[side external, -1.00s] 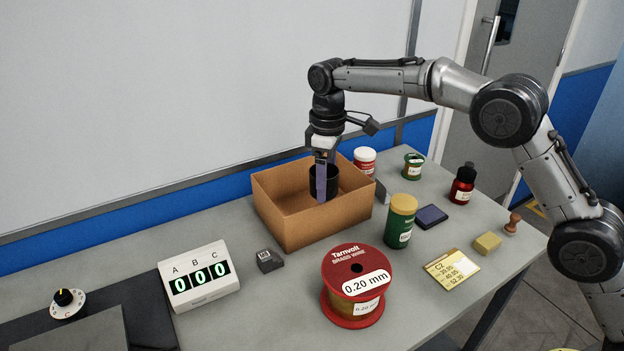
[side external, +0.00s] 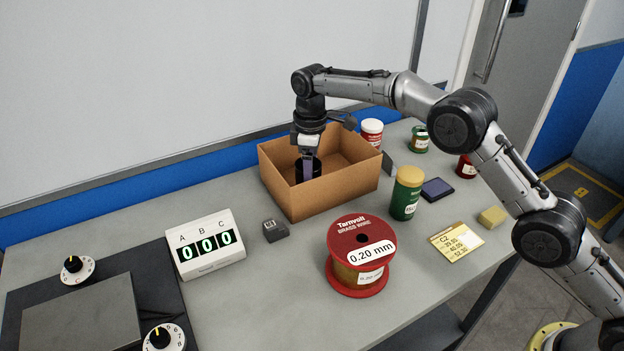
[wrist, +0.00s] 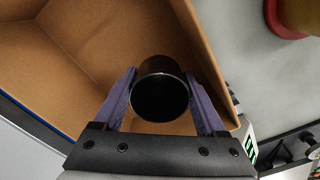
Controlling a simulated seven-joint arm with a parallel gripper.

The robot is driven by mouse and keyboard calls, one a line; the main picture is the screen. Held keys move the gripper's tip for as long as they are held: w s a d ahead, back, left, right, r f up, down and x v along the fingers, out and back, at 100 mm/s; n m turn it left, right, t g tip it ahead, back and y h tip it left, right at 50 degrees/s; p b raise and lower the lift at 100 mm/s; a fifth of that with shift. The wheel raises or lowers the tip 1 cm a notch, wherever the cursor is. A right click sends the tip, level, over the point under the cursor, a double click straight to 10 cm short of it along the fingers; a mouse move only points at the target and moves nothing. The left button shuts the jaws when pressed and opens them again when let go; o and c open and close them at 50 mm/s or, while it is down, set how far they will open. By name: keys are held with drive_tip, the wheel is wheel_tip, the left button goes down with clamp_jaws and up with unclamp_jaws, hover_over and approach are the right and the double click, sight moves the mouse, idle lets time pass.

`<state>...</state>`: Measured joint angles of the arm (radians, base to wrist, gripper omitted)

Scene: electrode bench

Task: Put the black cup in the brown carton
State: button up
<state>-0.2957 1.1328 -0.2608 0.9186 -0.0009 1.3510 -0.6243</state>
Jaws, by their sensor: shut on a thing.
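The black cup (wrist: 160,72) is between the two purple fingers of my gripper (wrist: 162,90) in the wrist view, with its dark open mouth toward the camera. My gripper is shut on it. In the side view the cup (side external: 299,172) is low inside the brown carton (side external: 325,194), toward its left part, with my gripper (side external: 308,168) coming down from above. The carton is open at the top, and its floor and walls also show in the wrist view (wrist: 95,45). The front wall hides the carton floor in the side view, so I cannot tell whether the cup touches it.
A green jar with a yellow lid (side external: 406,193) stands right of the carton. A red wire spool (side external: 361,258) and a small dark block (side external: 275,230) stand in front. A white counter display (side external: 206,245) is at left. A red-and-white jar (side external: 372,131) stands behind the carton.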

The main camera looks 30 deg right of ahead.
drive_tip(key=shift+f, duration=1.9)
drive_tip(key=shift+f, duration=0.1)
drive_tip(key=o, duration=1.3)
drive_tip(key=shift+c, duration=0.2)
wheel_tip(320, 180, up, 12)
drive_tip(key=shift+r, duration=0.2)
